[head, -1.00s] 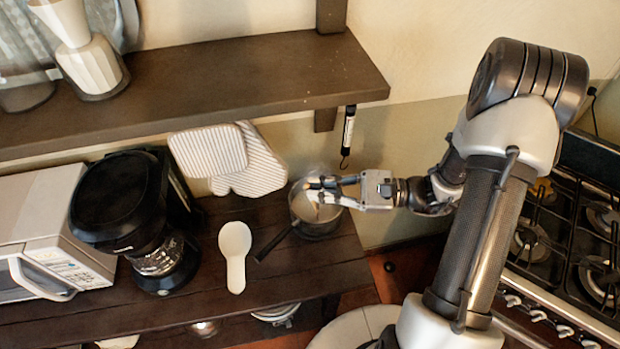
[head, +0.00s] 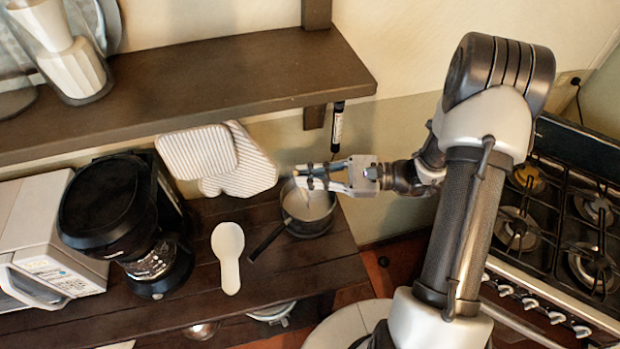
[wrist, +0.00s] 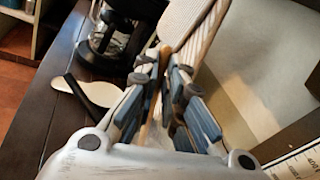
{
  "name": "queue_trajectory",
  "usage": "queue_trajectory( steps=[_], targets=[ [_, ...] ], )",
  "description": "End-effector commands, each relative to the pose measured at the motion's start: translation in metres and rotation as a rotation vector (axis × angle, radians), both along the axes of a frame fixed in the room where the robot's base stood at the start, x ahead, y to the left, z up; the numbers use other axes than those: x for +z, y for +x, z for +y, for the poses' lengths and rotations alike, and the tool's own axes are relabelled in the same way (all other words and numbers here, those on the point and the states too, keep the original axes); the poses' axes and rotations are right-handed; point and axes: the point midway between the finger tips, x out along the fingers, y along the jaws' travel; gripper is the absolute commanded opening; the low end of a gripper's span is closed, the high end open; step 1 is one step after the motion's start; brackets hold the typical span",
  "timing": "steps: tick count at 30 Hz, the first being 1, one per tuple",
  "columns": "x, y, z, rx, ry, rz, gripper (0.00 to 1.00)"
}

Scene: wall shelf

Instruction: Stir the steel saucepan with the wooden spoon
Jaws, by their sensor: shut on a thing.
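The steel saucepan (head: 322,228) stands on the dark wooden counter near its right end, with its black handle pointing down-left. My gripper (head: 306,179) is above the pan's far rim, reaching in from the right. It is shut on the wooden spoon, a thin tan strip between the fingers in the wrist view (wrist: 151,112). The spoon's lower part goes down into the pan's opening; fingers and rim hide much of it. Whether it touches the bottom I cannot tell.
A white spoon-shaped rest (head: 228,250) lies left of the pan. A black coffee maker (head: 125,215) and a microwave (head: 45,240) stand further left. Striped oven mitts (head: 240,165) hang behind. A shelf (head: 230,75) overhangs the counter. A gas stove (head: 570,220) is at right.

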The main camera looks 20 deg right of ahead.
Motion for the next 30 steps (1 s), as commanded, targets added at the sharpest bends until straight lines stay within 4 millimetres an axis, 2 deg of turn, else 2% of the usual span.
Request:
queue_trajectory(
  steps=[4, 30],
  targets=[
    [0.005, -0.001, 0.001, 0.000, 0.000, 0.000, 0.00],
    [0.072, -0.022, 0.012, 0.000, 0.000, -0.001, 0.00]
  ],
)
